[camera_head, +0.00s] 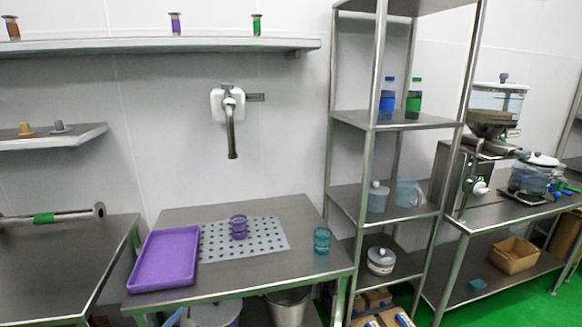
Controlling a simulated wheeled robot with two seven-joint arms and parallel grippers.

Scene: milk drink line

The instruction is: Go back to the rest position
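Neither of my grippers shows in the head view. A steel table stands in the middle. On it lie a purple tray (166,259) at the left and a perforated light mat (262,237). A small stack of purple cups (238,227) stands on the mat. A teal cup (321,240) stands near the table's right edge. A tap (231,130) is fixed to the wall above.
A steel rack (368,125) at the right holds a blue bottle (388,97), a green bottle (413,98) and containers. A machine with a hopper (495,115) stands further right. A bucket (288,306) is under the table. A green-banded metal tube (45,217) lies left.

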